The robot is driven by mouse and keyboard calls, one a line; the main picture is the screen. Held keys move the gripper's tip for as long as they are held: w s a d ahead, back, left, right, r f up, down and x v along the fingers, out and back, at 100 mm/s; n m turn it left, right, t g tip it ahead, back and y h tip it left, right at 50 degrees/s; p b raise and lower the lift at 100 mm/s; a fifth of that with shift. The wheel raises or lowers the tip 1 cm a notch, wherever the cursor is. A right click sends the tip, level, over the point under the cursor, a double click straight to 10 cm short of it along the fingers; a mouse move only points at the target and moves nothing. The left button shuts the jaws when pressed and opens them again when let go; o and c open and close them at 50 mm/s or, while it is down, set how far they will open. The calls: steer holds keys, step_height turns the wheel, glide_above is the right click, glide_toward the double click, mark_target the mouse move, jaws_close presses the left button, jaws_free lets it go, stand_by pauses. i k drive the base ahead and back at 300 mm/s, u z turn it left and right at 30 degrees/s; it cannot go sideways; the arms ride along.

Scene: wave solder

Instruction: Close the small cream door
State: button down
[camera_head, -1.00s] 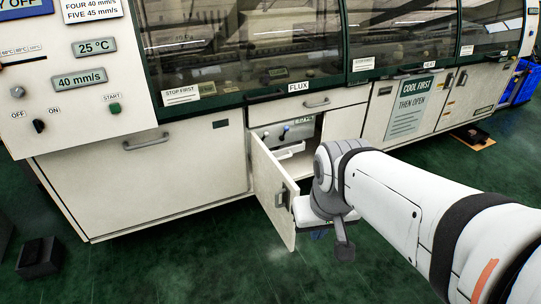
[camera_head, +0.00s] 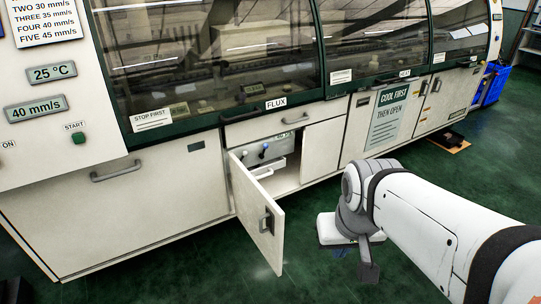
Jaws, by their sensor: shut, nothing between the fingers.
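The small cream door (camera_head: 250,205) stands wide open, hinged on its left side and swung out from the machine below the FLUX label. Its dark handle (camera_head: 266,221) is near its free edge. The opened compartment (camera_head: 285,176) shows to the right of the hinge. My gripper (camera_head: 340,249) is to the right of the door's free edge, with a visible gap of floor between them in the picture. It is shut and empty.
Inside the compartment are a grey panel with knobs (camera_head: 264,153) and a white handle-like part. A drawer (camera_head: 285,125) sits above it. A large cream panel (camera_head: 120,220) is on the left. Green floor (camera_head: 300,275) in front is clear.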

mark_target(262, 218)
steer(key=z, duration=0.25)
steer(key=i, duration=1.25)
steer(key=u, duration=0.6)
